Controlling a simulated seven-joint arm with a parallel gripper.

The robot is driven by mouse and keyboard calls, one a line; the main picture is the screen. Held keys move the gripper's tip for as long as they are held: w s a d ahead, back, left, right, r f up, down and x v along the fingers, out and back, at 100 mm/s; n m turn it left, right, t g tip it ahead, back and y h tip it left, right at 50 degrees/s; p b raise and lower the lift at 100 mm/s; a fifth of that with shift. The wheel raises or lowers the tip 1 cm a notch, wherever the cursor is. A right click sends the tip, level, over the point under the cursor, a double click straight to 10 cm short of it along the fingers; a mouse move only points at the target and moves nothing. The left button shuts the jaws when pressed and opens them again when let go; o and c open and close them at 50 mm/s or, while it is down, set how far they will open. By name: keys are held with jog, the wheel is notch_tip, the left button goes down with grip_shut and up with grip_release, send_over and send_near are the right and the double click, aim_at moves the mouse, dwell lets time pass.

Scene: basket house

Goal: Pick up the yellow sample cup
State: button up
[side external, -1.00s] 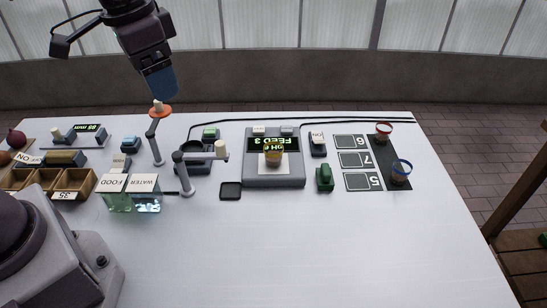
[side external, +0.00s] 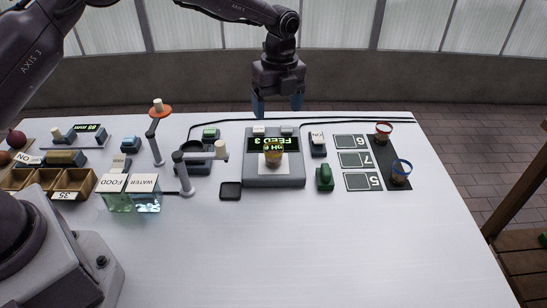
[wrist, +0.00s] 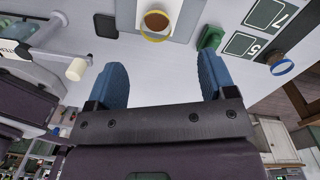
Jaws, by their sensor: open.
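The yellow sample cup (side external: 273,157) stands upright on the grey device with a lit display, near the middle of the table. In the wrist view the yellow-rimmed cup (wrist: 155,24), with brown contents, shows at the top, beyond the fingertips and roughly between them. My gripper (side external: 278,106) points down above the far edge of the table, behind the device and apart from the cup. Its blue fingers (wrist: 164,80) are spread wide with nothing between them.
A red-rimmed cup (side external: 383,132) and a blue-rimmed cup (side external: 400,173) stand on the dark strip at right. A green block (side external: 324,178) sits right of the grey device (side external: 274,182). A lamp-like stand (side external: 186,175) rises to its left. The front table (side external: 330,245) is clear.

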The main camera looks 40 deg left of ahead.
send_over(273, 151)
jog(key=d, duration=0.1)
notch_tip(273, 151, down, 8)
jog(key=shift+s+r, duration=0.1)
jog(key=shift+s, duration=0.05)
jog(key=f, duration=0.2)
jog(key=s+f, duration=0.1)
jog(key=f, duration=0.1)
jog(key=shift+d+f, duration=0.1)
jog(key=shift+d, duration=0.05)
jog(key=shift+f, duration=0.45)
jog(key=c, duration=1)
